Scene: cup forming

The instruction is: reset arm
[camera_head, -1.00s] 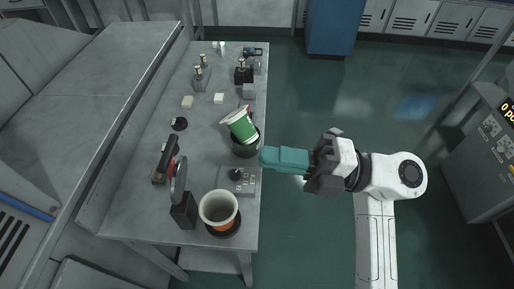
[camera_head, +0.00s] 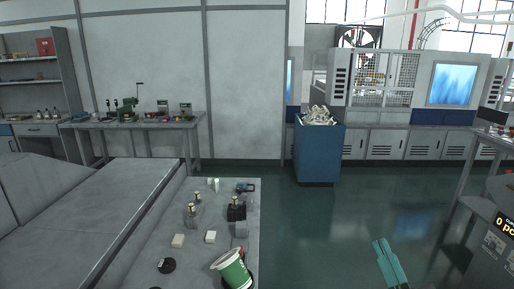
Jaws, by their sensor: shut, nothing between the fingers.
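My gripper (camera_head: 390,264) shows at the bottom right of the head view, over the green floor. Its teal fingers are together with nothing between them, and the wrist behind them is out of the frame. It is apart from the grey workbench (camera_head: 199,225) to its left. A green and white cup (camera_head: 233,270) leans tilted in a dark holder at the bottom edge of the view, and the holder is mostly hidden.
Small blocks, a black disc (camera_head: 167,265) and bottles (camera_head: 235,203) lie on the workbench. A blue bin (camera_head: 318,155) heaped with pale pieces stands on the floor ahead. A grey machine (camera_head: 490,235) stands at the right edge. The floor between is clear.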

